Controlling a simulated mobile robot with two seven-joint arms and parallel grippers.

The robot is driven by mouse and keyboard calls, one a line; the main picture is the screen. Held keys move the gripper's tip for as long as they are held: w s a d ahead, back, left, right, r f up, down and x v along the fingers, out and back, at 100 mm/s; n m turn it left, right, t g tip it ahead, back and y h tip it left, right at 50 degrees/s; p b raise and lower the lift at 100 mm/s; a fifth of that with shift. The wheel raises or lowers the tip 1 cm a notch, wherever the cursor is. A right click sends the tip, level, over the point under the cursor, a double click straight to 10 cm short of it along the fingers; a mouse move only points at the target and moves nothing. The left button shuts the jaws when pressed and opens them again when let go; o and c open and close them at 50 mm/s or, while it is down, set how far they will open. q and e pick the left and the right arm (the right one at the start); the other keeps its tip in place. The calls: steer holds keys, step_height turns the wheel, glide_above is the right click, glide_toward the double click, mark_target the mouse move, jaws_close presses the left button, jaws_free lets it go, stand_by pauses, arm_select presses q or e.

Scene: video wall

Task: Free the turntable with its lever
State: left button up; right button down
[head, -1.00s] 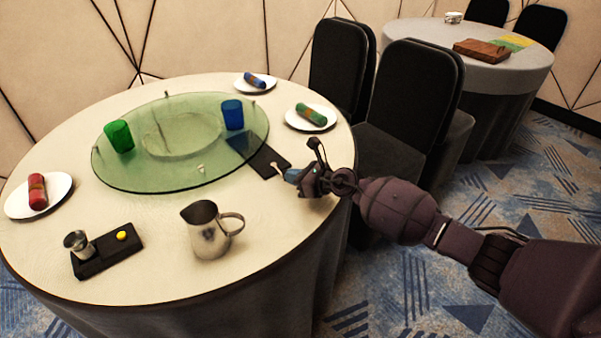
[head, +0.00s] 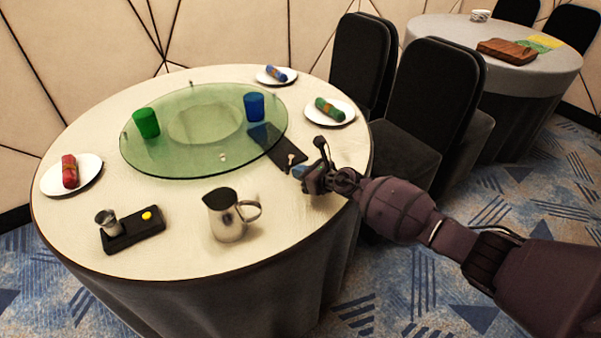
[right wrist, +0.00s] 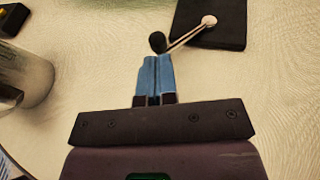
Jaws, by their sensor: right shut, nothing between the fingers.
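The green glass turntable (head: 190,165) lies on the round table, with a green cup (head: 146,122) and a blue cup (head: 254,107) on it. A black plate (head: 288,152) reaches out from under its right edge; it also shows in the right wrist view (right wrist: 225,38). On the plate is the lever (head: 290,158), a thin rod running from a pale pivot to a dark knob (right wrist: 157,42). My right gripper (head: 301,173) is shut and empty, its blue fingertips (right wrist: 155,58) right at the knob; whether they touch, I cannot tell. My left gripper is out of view.
A metal pitcher (head: 228,222) stands at the table's front, left of my right gripper. A black tray (head: 132,240) with a small metal cup is front left. Plates with rolled napkins (head: 90,178) sit around the rim. Black chairs (head: 432,100) stand close on the right.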

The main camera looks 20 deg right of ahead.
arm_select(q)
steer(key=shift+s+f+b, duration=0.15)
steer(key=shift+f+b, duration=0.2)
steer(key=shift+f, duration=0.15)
arm_select(e)
steer(key=shift+w+d, duration=0.45)
steer(key=shift+d, duration=0.05)
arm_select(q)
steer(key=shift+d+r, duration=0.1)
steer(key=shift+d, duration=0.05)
